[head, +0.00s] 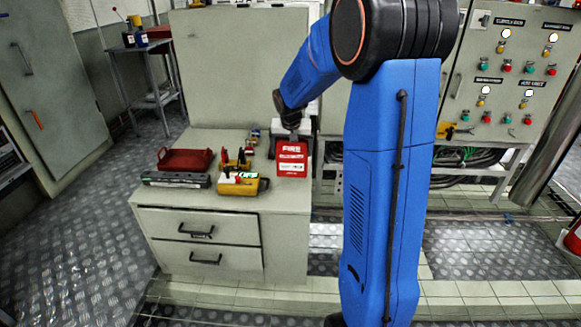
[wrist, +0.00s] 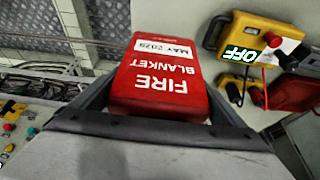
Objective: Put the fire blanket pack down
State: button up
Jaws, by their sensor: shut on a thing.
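The fire blanket pack (head: 292,159) is a red box with white lettering and a white date label. In the head view it is upright at the right end of the grey cabinet top (head: 222,201). My gripper (head: 291,136) is above and behind it, partly hidden by the pack. In the wrist view the pack (wrist: 160,75) sits between the two fingers of my gripper (wrist: 160,108), which is shut on it. I cannot tell whether the pack's bottom touches the cabinet top.
Left of the pack are a yellow device (head: 238,184) marked OFF, a red tray (head: 185,159) and a dark flat case (head: 176,180). A control panel (head: 514,65) stands at the right. The cabinet's front right corner looks clear.

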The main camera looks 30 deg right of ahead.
aim_at(292, 162)
jog(key=shift+f, duration=2.9)
jog(key=o, duration=1.2)
jog(key=shift+f, duration=0.1)
jog(key=shift+c, duration=0.2)
jog(key=v, duration=1.2)
jog(key=s+a+r+n, duration=0.1)
jog(key=s+a+r, duration=0.15)
jog(key=s, duration=0.35)
jog(key=s+a+r+n+y, duration=0.1)
jog(key=s+a, duration=0.3)
jog(key=s, duration=0.2)
jog(key=s+a+r+n, duration=0.1)
jog(key=s+a+r, duration=0.15)
jog(key=s, duration=0.25)
jog(key=s+a+f+n, duration=0.1)
jog(key=s+a+n, duration=0.1)
jog(key=s, duration=0.7)
jog(key=s+a+f+n+t+y, duration=0.1)
jog(key=s+a, duration=0.4)
jog(key=s, duration=0.5)
jog(key=shift+f+n, duration=0.4)
jog(key=shift+f, duration=0.1)
